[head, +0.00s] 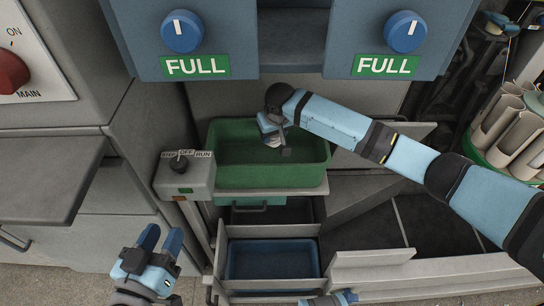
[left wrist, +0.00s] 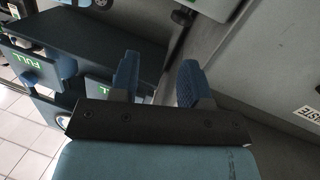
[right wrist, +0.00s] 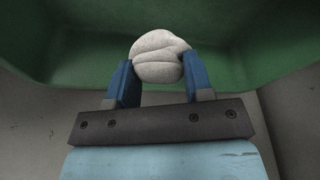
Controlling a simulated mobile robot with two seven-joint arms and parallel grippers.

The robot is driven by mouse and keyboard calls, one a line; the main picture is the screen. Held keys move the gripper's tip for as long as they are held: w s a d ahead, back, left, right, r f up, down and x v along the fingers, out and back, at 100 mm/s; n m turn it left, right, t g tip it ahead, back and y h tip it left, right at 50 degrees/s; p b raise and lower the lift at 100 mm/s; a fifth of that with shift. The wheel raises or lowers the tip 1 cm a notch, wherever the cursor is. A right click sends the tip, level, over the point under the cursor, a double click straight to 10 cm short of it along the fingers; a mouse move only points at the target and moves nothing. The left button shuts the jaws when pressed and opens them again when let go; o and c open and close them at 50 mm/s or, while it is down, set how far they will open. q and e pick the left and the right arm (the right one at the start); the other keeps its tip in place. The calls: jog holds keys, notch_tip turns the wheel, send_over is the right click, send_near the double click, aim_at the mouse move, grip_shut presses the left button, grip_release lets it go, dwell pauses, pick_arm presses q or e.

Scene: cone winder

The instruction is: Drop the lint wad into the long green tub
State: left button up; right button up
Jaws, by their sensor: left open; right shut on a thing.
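The lint wad (right wrist: 158,57) is a pale, lumpy ball between the blue fingers of my right gripper (right wrist: 160,80) in the right wrist view. My right gripper is shut on it. The green tub wall (right wrist: 75,50) lies behind the wad in the right wrist view. My left gripper (head: 160,240) is open and empty at the lower left, apart from the tub. Its fingers also show in the left wrist view (left wrist: 160,75).
A blue tub (head: 272,259) sits in a drawer below the green tub. A switch box (head: 185,175) stands just left of the green tub. Blue panels with FULL labels (head: 195,66) overhang behind. A grey shelf (head: 45,180) juts out at left. Cones (head: 500,125) stand at right.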

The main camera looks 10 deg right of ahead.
jog(key=o, duration=1)
jog(key=shift+c, duration=0.2)
pick_arm(q)
jog(key=shift+r, duration=0.1)
pick_arm(e)
jog(key=shift+r, duration=0.1)
jog(key=shift+p+v, duration=0.55)
jog(key=shift+v, duration=0.6)
jog(key=p+v, duration=0.1)
jog(key=v, duration=0.4)
jog(key=shift+p, duration=0.3)
pick_arm(q)
jog(key=f+g, duration=0.1)
jog(key=s+a+f+y, duration=0.1)
jog(key=f, duration=0.1)
jog(key=a+f+g+y, duration=0.1)
jog(key=f, duration=0.1)
jog(key=shift+s+a+g, duration=0.1)
jog(key=shift+s+g, duration=0.1)
jog(key=shift+g, duration=0.1)
